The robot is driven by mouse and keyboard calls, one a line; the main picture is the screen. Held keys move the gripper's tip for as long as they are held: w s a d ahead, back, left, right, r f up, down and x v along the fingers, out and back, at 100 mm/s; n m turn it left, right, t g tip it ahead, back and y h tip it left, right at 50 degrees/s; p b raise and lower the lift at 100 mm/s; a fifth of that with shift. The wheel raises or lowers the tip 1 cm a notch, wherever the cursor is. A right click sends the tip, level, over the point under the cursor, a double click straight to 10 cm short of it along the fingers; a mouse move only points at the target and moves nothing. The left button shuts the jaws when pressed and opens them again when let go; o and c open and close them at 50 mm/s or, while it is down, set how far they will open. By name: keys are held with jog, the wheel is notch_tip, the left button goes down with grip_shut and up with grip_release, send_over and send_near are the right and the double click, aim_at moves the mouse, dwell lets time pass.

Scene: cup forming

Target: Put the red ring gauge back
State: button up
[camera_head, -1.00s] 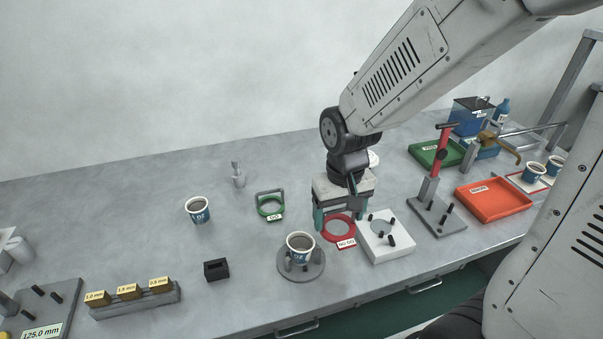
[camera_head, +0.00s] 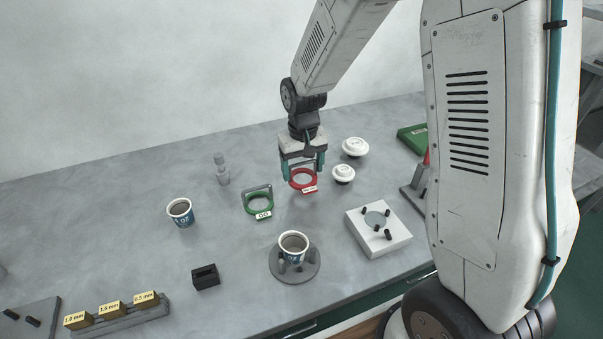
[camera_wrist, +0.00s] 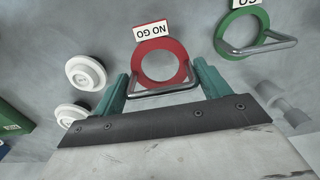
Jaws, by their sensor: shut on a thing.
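The red ring gauge (camera_head: 296,184) with its white NO GO tag hangs at my gripper (camera_head: 303,172). In the wrist view the red ring (camera_wrist: 184,62) lies flat beyond the fingers, and its metal handle spans between the two teal fingers of my gripper (camera_wrist: 161,86). My gripper is shut on that handle. I cannot tell whether the ring touches the table. The green GO ring gauge (camera_head: 248,205) lies just to the left in the head view, and it also shows at the upper right of the wrist view (camera_wrist: 224,42).
Two white round knobbed pieces (camera_head: 343,174) stand right of the ring. A white block with black pegs (camera_head: 360,226) and a cup on a round grey stand (camera_head: 294,241) are nearer the front. Another cup (camera_head: 181,213) stands left.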

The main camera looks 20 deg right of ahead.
aim_at(303, 171)
jog(key=shift+w+d, duration=0.15)
jog(key=shift+w, duration=0.45)
jog(key=shift+w+f, duration=0.2)
jog(key=shift+f, duration=1.6)
jog(key=shift+f, duration=0.2)
jog(key=o, duration=1)
jog(key=shift+o, duration=0.2)
